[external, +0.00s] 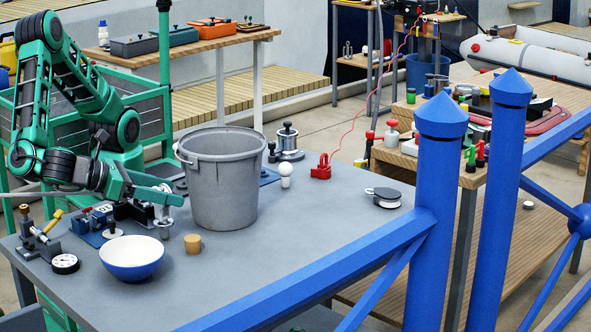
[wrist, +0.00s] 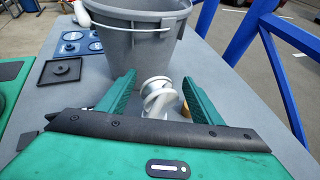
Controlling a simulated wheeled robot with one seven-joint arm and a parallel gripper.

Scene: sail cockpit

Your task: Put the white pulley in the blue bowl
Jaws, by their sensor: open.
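The white pulley (wrist: 160,97), a pale grooved spool, stands between the two green fingers of my gripper (wrist: 161,88) in the wrist view. The fingers are open, with a gap visible on each side of it. In the external view my gripper (external: 168,197) is low over the table, and a pale, shiny piece (external: 164,226), apparently the pulley, shows partly below the near finger. The blue bowl (external: 132,265), white inside and seemingly empty, stands near the table's front edge, left of and nearer the camera than my gripper. The bowl is not in the wrist view.
A large grey bucket (external: 222,190) stands close beyond my gripper. A tan cork (external: 193,244) sits beside the pulley. A black-and-white disc (external: 65,263) and small metal fittings lie left of the bowl. A blue rail (external: 330,268) runs along the right edge. The table's right half is mostly clear.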

